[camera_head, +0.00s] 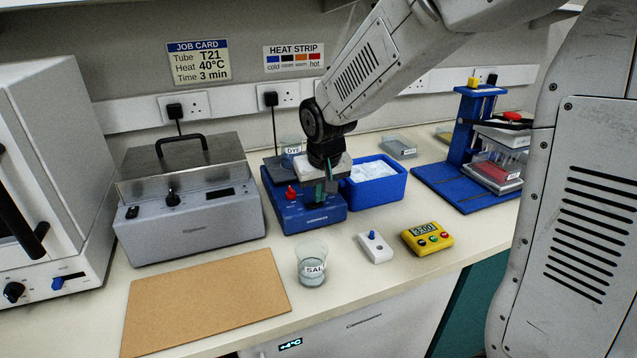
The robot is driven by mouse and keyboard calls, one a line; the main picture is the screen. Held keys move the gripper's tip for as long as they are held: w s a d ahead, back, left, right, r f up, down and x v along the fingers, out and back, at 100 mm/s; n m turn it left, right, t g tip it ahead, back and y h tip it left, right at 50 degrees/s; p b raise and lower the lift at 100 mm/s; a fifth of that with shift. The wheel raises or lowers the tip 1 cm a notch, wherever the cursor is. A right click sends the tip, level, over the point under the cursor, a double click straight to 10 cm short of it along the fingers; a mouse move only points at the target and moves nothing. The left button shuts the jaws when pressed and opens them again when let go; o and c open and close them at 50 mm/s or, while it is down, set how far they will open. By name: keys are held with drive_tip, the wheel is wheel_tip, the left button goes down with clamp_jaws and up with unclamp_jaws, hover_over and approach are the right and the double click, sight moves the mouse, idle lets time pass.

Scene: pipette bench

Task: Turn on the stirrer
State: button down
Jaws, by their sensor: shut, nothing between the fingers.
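The stirrer appears to be the blue device (290,217) in the middle of the bench, with a red knob (291,193) on the left of its sloped front and a dark plate at its back. A beaker with a partly hidden label (291,147) stands at the plate, behind my wrist. My gripper (320,194) points down in front of the device's right half, to the right of the red knob. Its fingers are shut and empty. The gripper hides part of the device's top. I cannot tell whether the fingertips touch the device.
A blue ice tub (379,190) stands close on the right, and a grey lidded bath (195,235) on the left. In front are a beaker marked SAL (312,268), a small white switch box (377,251) and a yellow timer (428,241). A brown mat (205,308) lies front left.

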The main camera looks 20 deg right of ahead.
drive_tip(key=shift+d+f, duration=0.15)
drive_tip(key=shift+f, duration=0.1)
idle(0.3)
drive_tip(key=shift+a+r, duration=0.2)
drive_tip(key=shift+a, duration=0.6)
drive_tip(key=shift+r, duration=0.1)
drive_tip(key=shift+r, duration=0.4)
wheel_tip(320, 180, up, 12)
drive_tip(key=s+d, duration=0.2)
drive_tip(key=s, duration=0.1)
drive_tip(key=shift+d+r, duration=0.2)
